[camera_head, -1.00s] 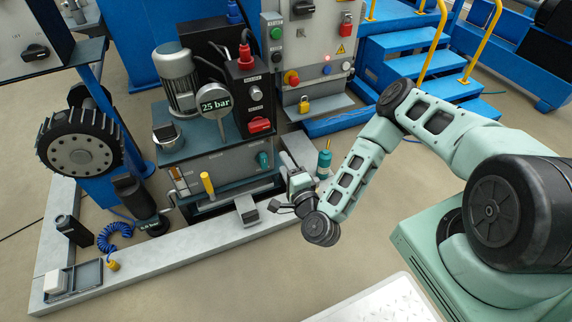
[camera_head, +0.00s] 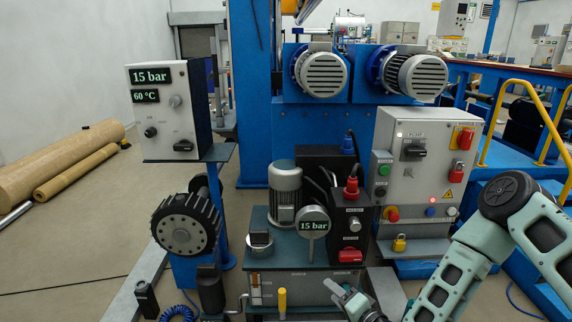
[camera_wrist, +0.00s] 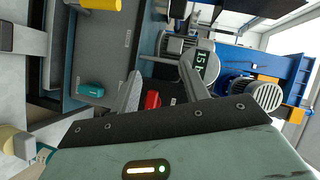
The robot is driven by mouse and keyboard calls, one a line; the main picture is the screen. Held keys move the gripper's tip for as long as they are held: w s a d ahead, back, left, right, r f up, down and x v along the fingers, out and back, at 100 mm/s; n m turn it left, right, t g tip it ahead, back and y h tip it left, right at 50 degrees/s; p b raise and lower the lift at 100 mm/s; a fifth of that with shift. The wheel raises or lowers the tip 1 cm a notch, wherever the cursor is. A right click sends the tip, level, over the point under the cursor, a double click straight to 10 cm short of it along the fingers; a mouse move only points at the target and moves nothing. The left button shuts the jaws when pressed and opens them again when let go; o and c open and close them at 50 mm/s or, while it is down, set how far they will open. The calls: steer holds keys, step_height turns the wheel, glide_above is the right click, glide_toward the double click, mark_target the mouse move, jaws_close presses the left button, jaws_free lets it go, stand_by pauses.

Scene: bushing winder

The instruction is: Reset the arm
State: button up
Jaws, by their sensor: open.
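My gripper (camera_wrist: 160,84) is open in the wrist view, its two grey fingers spread apart with nothing between them. In the head view my gripper (camera_head: 334,287) shows at the bottom, in front of the hydraulic unit (camera_head: 300,290), with its lower part cut off by the frame. My green arm comes in from the right, bent at the elbow. A round gauge (camera_head: 313,225) on the unit reads "15 bar". In the wrist view the gauge (camera_wrist: 207,62) appears sideways beyond the fingers.
A red lever (camera_head: 350,256) and a yellow handle (camera_head: 282,302) are near my gripper. A black toothed wheel (camera_head: 185,225) is at left. Yellow rails (camera_head: 528,95) stand at right.

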steer(key=s+a+r+n+g, duration=0.6)
steer(key=r+n+g, duration=0.2)
steer(key=n, duration=0.3)
steer(key=s+d+r+n+g+h, duration=0.3)
steer(key=s+r, duration=0.5)
steer(key=s, duration=0.3)
steer(key=s+d+r+n+g+h, duration=0.2)
steer(key=s+d+r+h, duration=0.2)
steer(key=s+r, duration=0.5)
step_height(320, 180, up, 30)
steer(key=s+p, duration=0.2)
steer(key=p, duration=2.9)
steer(key=shift+r, duration=0.15)
